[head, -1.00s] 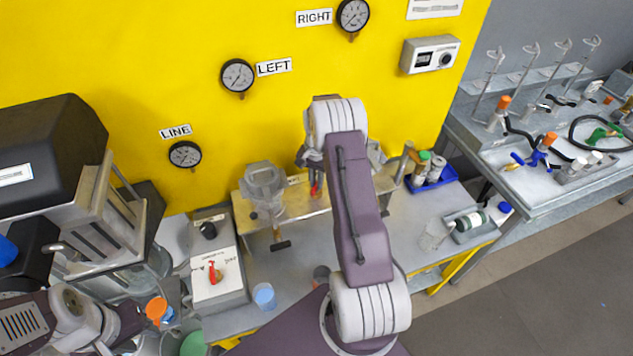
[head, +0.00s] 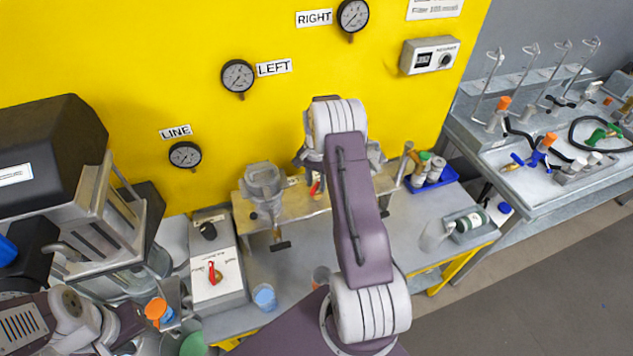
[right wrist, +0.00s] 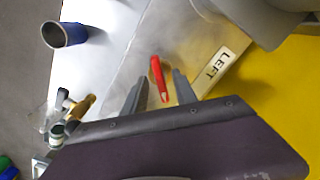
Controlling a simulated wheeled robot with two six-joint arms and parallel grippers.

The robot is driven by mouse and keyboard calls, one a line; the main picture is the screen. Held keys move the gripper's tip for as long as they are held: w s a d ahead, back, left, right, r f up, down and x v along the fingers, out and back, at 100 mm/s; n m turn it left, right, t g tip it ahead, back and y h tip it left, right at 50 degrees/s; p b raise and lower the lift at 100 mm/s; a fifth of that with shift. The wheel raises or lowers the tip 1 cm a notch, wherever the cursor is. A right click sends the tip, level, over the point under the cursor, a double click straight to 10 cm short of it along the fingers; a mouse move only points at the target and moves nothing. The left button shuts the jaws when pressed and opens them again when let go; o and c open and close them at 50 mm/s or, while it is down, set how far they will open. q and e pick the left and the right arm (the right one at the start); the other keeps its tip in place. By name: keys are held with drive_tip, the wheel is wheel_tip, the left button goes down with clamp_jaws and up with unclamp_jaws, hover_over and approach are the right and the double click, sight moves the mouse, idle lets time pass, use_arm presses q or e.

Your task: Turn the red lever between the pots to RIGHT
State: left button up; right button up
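The red lever (head: 315,188) sits on the metal stand (head: 290,212) between the pots, partly hidden by my right arm. In the right wrist view the red lever (right wrist: 158,78) lies between the two fingers of my right gripper (right wrist: 160,75). The fingers are open, with a gap visible on both sides of the lever. A LEFT label (right wrist: 216,66) is on the plate beside it. The left pot (head: 264,185) is clear in the head view; the right pot (head: 376,155) is mostly behind my arm. My left gripper (head: 130,325) is low at the left, its fingers unclear.
A control box (head: 219,265) with another red handle (head: 213,273) stands left of the stand. A blue cup (head: 264,296) is near the front edge. A blue tray (head: 440,180) with bottles is at the right. Gauges hang on the yellow wall (head: 120,60).

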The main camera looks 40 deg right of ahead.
sight(316, 185)
wheel_tip(316, 185, up, 8)
drive_tip(key=shift+r+b, duration=0.1)
drive_tip(key=shift+b, duration=1)
drive_tip(key=shift+r, duration=0.45)
